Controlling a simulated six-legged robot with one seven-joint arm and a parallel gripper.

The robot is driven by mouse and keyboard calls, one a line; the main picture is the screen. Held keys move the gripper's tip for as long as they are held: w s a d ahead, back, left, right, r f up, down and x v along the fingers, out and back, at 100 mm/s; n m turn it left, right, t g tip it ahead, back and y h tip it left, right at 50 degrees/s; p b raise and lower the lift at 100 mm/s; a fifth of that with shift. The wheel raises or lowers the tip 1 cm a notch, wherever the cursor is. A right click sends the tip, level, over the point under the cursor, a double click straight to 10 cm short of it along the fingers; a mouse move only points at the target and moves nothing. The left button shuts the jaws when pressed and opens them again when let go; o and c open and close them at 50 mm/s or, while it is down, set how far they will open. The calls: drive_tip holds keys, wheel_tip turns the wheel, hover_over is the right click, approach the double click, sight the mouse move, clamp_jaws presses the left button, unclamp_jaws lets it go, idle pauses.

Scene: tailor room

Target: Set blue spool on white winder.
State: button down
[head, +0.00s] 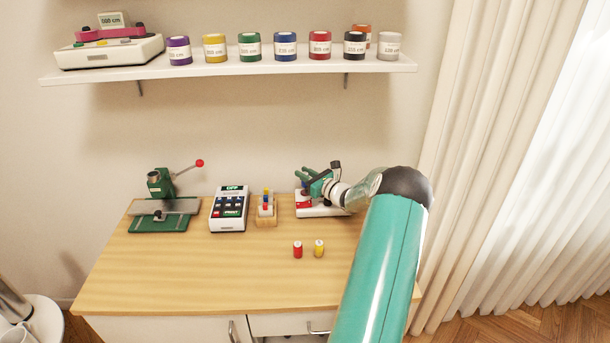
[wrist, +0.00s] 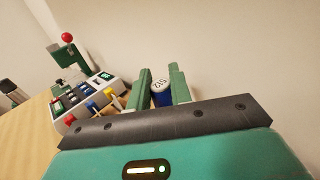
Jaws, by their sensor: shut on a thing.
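My gripper (head: 306,178) is at the back right of the table, over the white winder (head: 322,212) with its red part at the left. In the wrist view my gripper (wrist: 160,79) has its two green fingers shut on the blue spool (wrist: 160,93), whose pale top carries a printed mark. In the head view the spool is a small blue patch (head: 304,185) below the fingers, just above the winder's red part. I cannot tell whether it touches the winder. My arm and gripper hide part of the winder, and it is not clearly seen in the wrist view.
A wooden holder (head: 266,220) with small coloured items and a white keypad device (head: 229,209) stand left of the winder. A red spool (head: 298,250) and a yellow spool (head: 319,249) stand in front. A green lever press (head: 163,205) is at far left. The table front is clear.

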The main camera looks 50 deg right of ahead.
drive_tip(key=shift+f, duration=0.8)
idle(0.4)
drive_tip(key=c, duration=1.5)
unclamp_jaws()
drive_tip(key=shift+c, duration=0.2)
drive_tip(key=shift+s, duration=0.1)
drive_tip(key=shift+s+a, duration=0.2)
drive_tip(key=shift+s, duration=1.6)
drive_tip(key=shift+s+a, duration=0.25)
drive_tip(key=shift+s, duration=1.55)
drive_tip(key=shift+s+a, duration=0.2)
drive_tip(key=shift+s, duration=1.6)
